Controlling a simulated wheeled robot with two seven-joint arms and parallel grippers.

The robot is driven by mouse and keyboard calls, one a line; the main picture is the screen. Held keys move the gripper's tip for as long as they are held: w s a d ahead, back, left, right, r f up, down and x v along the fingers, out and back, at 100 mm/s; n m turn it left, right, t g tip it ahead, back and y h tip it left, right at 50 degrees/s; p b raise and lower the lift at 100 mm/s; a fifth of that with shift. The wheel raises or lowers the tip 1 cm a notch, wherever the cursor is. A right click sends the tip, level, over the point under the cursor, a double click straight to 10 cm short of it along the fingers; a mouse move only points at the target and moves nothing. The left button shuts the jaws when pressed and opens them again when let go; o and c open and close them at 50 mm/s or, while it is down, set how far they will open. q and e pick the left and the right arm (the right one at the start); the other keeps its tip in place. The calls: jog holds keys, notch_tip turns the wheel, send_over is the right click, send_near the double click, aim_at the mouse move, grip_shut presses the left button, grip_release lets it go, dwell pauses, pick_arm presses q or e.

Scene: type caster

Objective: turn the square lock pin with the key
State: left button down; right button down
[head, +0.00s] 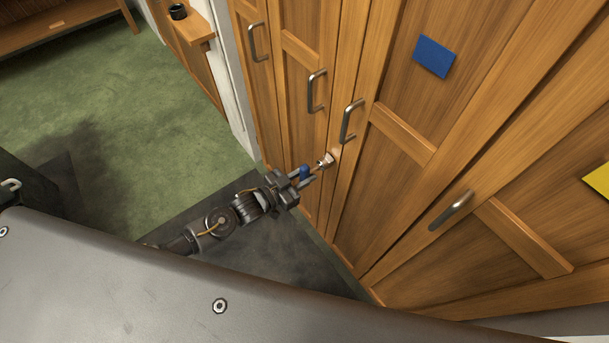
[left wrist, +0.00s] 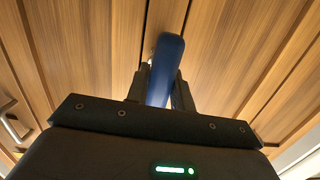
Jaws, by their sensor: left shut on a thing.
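My left gripper (head: 308,180) is shut on a key with a blue handle (head: 304,172), in front of the wooden cabinet. The blue handle also shows between the fingers in the left wrist view (left wrist: 165,70). The key's shaft points at a small metal lock (head: 326,160) on the cabinet front, below a door handle. The key's tip is at or very close to the lock; I cannot tell whether it is inside. The square pin itself is too small to make out. In the left wrist view the handle hides most of the lock. My right gripper is not in view.
The wooden cabinet (head: 400,190) fills the right side, with several metal handles, one of them just above the lock (head: 351,120). A blue square (head: 434,56) and a yellow one (head: 599,180) are on its doors. A shelf with a black cup (head: 178,11) stands at the back. Green floor (head: 120,100) is open at left.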

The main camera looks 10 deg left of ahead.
pick_arm(q)
jog(key=shift+p+v, duration=0.5)
jog(key=shift+v, duration=1.05)
jog(key=shift+f, duration=0.1)
